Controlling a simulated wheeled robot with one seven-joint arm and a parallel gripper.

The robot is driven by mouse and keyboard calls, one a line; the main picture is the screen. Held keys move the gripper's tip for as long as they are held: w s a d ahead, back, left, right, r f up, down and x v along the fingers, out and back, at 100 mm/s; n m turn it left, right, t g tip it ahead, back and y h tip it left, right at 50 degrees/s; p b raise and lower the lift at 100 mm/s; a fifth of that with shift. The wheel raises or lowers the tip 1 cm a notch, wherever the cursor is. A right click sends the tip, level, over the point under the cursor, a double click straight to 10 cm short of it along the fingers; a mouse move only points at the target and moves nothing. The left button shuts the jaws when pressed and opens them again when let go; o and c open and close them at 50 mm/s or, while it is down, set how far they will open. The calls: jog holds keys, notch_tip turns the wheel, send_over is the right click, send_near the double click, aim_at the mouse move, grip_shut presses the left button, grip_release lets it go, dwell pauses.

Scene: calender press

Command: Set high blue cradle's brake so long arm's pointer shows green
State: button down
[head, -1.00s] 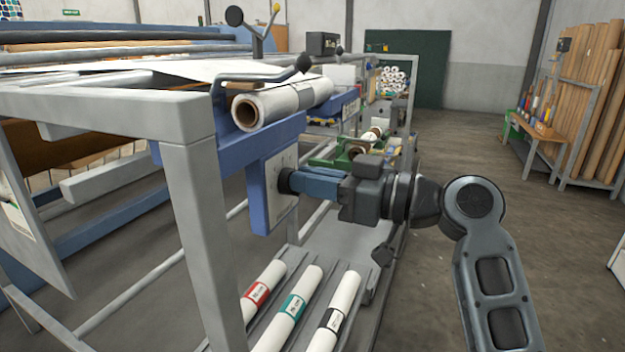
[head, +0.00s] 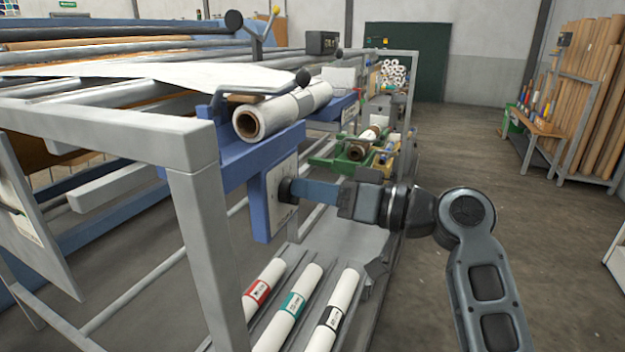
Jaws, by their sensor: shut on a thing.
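The high blue cradle (head: 232,150) hangs on the grey frame and bears a white roll (head: 290,108) with a brown core. A pale plate (head: 284,212) with faint markings is on its blue block. My gripper (head: 298,189) is shut on the dark brake knob (head: 285,190) at this plate, reaching in from the right. The fingers hide part of the knob, and its setting cannot be read. A grey arm (head: 262,66) with a black ball end passes above the roll. I cannot make out a pointer or a green mark.
A lower green cradle (head: 330,163) holds another roll farther back. White rolls with red, teal and black labels (head: 292,307) lie on the lower shelf. The grey frame post (head: 207,250) stands close at left. The floor (head: 560,270) at right is open.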

jog(key=shift+m+p, duration=0.7)
jog(key=shift+m, duration=0.5)
jog(key=shift+w+f, duration=0.1)
jog(key=c, duration=1.2)
grip_release()
jog(key=shift+d, duration=0.15)
jog(key=shift+b+v, duration=0.35)
jog(key=shift+v, duration=3.45)
